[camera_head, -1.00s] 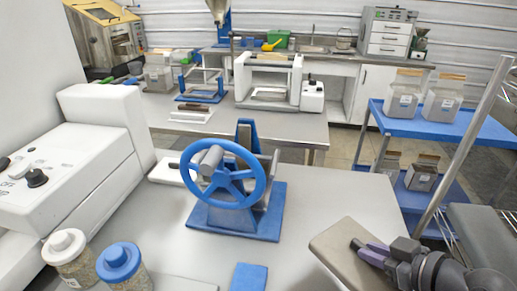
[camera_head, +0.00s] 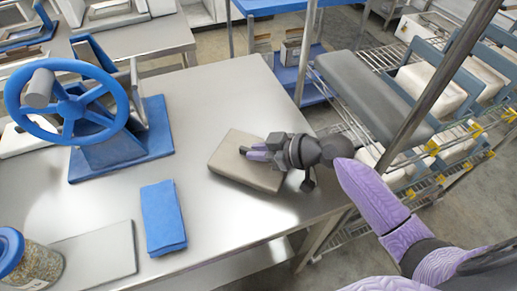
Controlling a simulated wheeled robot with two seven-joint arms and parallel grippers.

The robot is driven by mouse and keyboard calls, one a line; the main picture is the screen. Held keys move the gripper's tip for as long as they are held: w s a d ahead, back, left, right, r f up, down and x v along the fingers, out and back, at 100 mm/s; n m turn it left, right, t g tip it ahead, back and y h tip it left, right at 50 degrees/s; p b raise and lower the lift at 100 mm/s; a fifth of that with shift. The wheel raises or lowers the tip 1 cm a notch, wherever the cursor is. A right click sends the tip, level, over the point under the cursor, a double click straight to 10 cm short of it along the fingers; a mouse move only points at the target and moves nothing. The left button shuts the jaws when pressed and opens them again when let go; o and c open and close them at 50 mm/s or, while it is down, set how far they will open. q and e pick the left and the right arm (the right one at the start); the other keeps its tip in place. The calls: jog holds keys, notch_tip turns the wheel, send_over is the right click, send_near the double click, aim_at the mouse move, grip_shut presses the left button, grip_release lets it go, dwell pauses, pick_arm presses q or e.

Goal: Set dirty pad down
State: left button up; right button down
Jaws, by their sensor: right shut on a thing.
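The dirty pad (camera_head: 232,160) is a flat grey-beige block with rounded corners. It is at the right part of the steel table (camera_head: 215,95), near its right edge, and appears to lie on or just over the top; the exact contact cannot be told. My right gripper (camera_head: 252,152) is shut on the pad at its upper right side, with the purple and dark fingers over it. My left gripper is not in the view.
A blue folded cloth (camera_head: 163,217) lies left of the pad. A blue handwheel device (camera_head: 75,105) stands at the left. A jar (camera_head: 30,262) and a grey plate (camera_head: 95,255) are at the lower left. A metal post (camera_head: 440,85) and wire rack (camera_head: 400,60) stand right of the table.

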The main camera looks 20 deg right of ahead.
jog(key=shift+f, duration=0.35)
jog(key=shift+s+f+b, duration=0.1)
jog(key=shift+s+b, duration=0.05)
jog(key=shift+b, duration=0.2)
jog(key=c, duration=0.7)
grip_release()
jog(key=shift+f, duration=0.1)
jog(key=shift+o, duration=0.4)
jog(key=shift+a+f, duration=0.1)
jog(key=shift+s+d+r+p, duration=0.15)
jog(key=shift+d+r+p, duration=0.1)
jog(key=shift+r+p, duration=0.2)
jog(key=shift+s+d+r+p, duration=0.1)
jog(key=shift+d+r+p, duration=0.15)
jog(key=shift+r+p, duration=0.2)
jog(key=p+v, duration=0.1)
jog(key=v, duration=1)
jog(key=shift+w+a+r, duration=0.1)
jog(key=shift+r, duration=0.05)
